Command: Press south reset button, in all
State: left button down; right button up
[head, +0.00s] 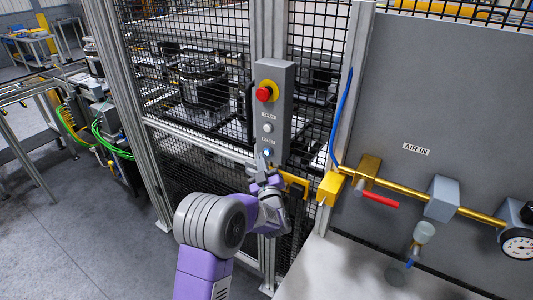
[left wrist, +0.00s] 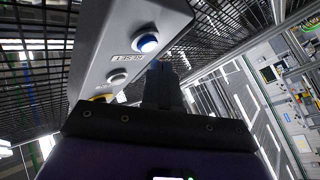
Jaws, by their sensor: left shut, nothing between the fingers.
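A grey control box (head: 273,110) is fixed to the fence post. It bears a red mushroom button on a yellow ring (head: 265,92), a white button (head: 268,128) and, lowest, a lit blue button (head: 268,152). In the left wrist view the blue button (left wrist: 148,43) is beside a label that seems to read RESET, with the white button (left wrist: 118,77) nearby. My left gripper (head: 263,166) is shut and empty, its tips just below the blue button. The tips (left wrist: 157,66) appear close to the button; I cannot tell whether they touch. My right gripper is not in view.
A yellow handle (head: 296,183) and a yellow block (head: 330,187) are close right of my gripper. A brass air pipe (head: 450,207) with a red lever (head: 377,200) runs along the grey panel (head: 450,100). Black mesh fence (head: 190,60) stands behind the box.

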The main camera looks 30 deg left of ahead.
pick_arm(q)
jog(key=shift+w, duration=0.1)
jog(key=shift+w+b, duration=0.35)
jog(key=shift+b, duration=0.05)
jog(key=shift+w+d, duration=0.1)
jog(key=shift+w, duration=0.35)
dwell(0.6)
jog(key=shift+b, duration=0.3)
jog(key=shift+s+b, duration=0.45)
jog(key=shift+s, duration=0.45)
jog(key=shift+s+a+b, duration=0.15)
jog(key=shift+s+b, duration=0.4)
jog(key=shift+s, duration=0.7)
jog(key=shift+s+a+b, duration=0.1)
jog(key=shift+s+b, duration=0.4)
jog(key=shift+s, duration=0.75)
